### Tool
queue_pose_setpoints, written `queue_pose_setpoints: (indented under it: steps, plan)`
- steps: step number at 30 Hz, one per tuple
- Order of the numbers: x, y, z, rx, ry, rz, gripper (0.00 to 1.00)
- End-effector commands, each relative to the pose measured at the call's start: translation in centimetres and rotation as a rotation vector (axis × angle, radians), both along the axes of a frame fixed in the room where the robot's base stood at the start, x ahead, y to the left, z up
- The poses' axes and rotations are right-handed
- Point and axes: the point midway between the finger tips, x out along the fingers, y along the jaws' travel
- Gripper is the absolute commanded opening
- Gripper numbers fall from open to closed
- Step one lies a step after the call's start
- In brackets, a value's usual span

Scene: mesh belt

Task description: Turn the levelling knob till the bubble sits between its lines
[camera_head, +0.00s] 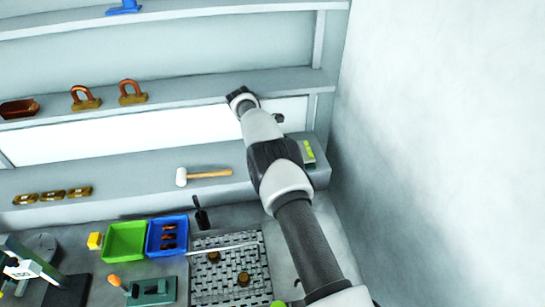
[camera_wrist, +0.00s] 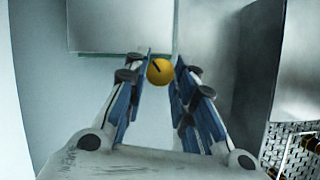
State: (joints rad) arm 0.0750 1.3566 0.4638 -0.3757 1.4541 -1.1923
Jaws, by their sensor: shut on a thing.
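In the wrist view, a round yellow-orange knob (camera_wrist: 160,71) with a dark line on its face sits between the fingertips. My gripper (camera_wrist: 163,62) is shut on it, with one blue-padded finger on each side. The dark line runs at a slant. In the head view, a green level vial (camera_head: 308,151) sits at the right end of the lower shelf, just right of my arm. Its bubble and lines are too small to make out. The knob and my fingertips are hidden behind my arm in the head view.
A mallet (camera_head: 208,175) lies on the lower shelf left of my arm. Below are a green bin (camera_head: 106,240), a blue bin (camera_head: 150,246) and a perforated plate (camera_head: 215,292). A bare wall (camera_head: 430,130) closes the right side. Copper-coloured parts stand on the upper shelf.

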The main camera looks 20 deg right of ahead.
Motion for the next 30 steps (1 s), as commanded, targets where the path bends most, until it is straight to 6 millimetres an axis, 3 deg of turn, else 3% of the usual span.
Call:
queue_pose_setpoints:
  steps: [3, 4, 13, 23, 30]
  plan:
    - [-0.1, -0.1, -0.1, -0.001, 0.004, 0.000, 0.01]
    - [-0.1, -0.1, -0.1, -0.001, 0.004, 0.000, 0.25]
    - [-0.1, 0.0, -0.1, 0.000, 0.002, 0.000, 0.45]
    - [0.0, 0.0, 0.1, 0.000, 0.000, 0.001, 0.45]
    - [0.1, 0.0, 3.4, 0.000, -0.004, 0.002, 0.45]
